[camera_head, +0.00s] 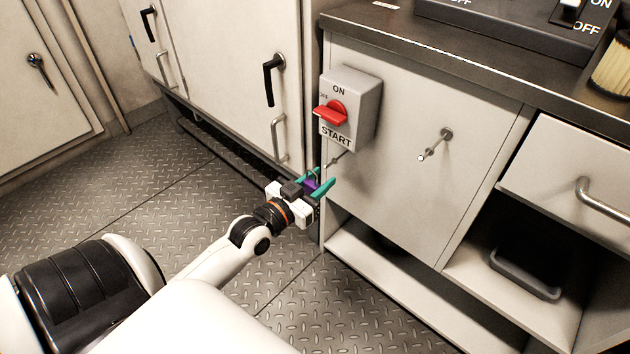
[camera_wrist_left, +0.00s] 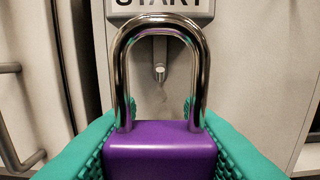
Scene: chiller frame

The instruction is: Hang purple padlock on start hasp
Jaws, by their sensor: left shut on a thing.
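My left gripper (camera_head: 317,181) has teal fingers and is shut on the purple padlock (camera_head: 311,185). In the left wrist view the padlock (camera_wrist_left: 160,150) has its silver shackle upward, and both legs appear to meet the body. The grey switch box (camera_head: 349,105) with a red knob (camera_head: 331,113) and START label is above the gripper. Below it, a small metal peg (camera_head: 338,160), apparently the start hasp, sticks out from the cabinet. In the left wrist view the peg (camera_wrist_left: 160,73) shows through the shackle's opening. The padlock appears apart from it. My right gripper is out of view.
A second metal peg (camera_head: 436,144) sticks out of the cabinet panel to the right. A cabinet door with a black handle (camera_head: 270,80) and a metal bar handle (camera_head: 278,138) stands left of the switch box. An open drawer (camera_head: 565,165) juts out at right.

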